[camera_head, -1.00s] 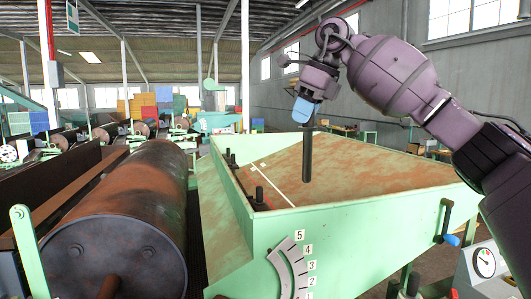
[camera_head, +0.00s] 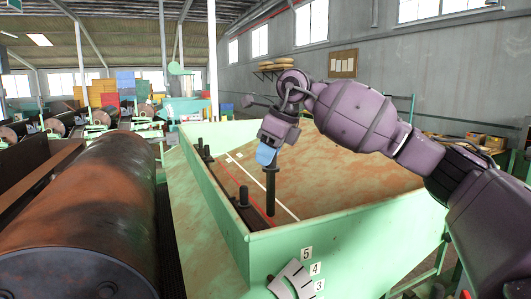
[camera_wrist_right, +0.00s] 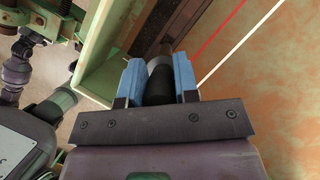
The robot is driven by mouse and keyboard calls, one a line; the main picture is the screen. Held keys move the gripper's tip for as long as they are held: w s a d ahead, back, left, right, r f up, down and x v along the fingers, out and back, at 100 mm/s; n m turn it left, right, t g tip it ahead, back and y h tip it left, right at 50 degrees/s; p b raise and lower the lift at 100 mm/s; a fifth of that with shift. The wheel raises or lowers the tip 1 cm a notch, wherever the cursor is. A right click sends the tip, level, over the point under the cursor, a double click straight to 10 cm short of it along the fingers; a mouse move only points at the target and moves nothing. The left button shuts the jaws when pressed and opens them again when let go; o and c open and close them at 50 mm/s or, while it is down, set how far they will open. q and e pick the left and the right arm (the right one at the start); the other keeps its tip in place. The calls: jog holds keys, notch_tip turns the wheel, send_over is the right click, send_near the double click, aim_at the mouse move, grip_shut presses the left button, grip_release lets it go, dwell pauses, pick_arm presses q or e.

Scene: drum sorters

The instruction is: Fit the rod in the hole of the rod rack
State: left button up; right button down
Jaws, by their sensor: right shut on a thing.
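My right gripper (camera_head: 266,156) has blue fingertips and is shut on a dark, upright rod (camera_head: 270,195) with a wider collar near its top. The rod hangs over the front left part of a green-walled tray, its lower end just right of the nearest black peg (camera_head: 243,199). The rod rack seems to be the strip (camera_head: 224,180) along the tray's left wall, with several black pegs standing in it. In the right wrist view, the rod (camera_wrist_right: 159,85) sits between the blue fingers. The hole itself is not visible. My left gripper is not in view.
The green tray wall (camera_head: 340,232) stands in front, with a numbered scale (camera_head: 292,280) below it. A rusty drum (camera_head: 85,215) lies to the left. The tray's rusty floor (camera_head: 345,170) is open to the right, beside white and red lines.

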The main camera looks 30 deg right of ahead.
aim_at(271, 167)
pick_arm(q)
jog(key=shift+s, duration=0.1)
pick_arm(e)
jog(key=shift+s+r, duration=0.1)
jog(key=shift+r, duration=0.05)
jog(key=shift+f, duration=0.4)
jog(key=shift+f+b, duration=1.05)
jog(key=shift+f, duration=0.15)
jog(key=shift+f+b, duration=0.7)
jog(key=shift+f, duration=0.65)
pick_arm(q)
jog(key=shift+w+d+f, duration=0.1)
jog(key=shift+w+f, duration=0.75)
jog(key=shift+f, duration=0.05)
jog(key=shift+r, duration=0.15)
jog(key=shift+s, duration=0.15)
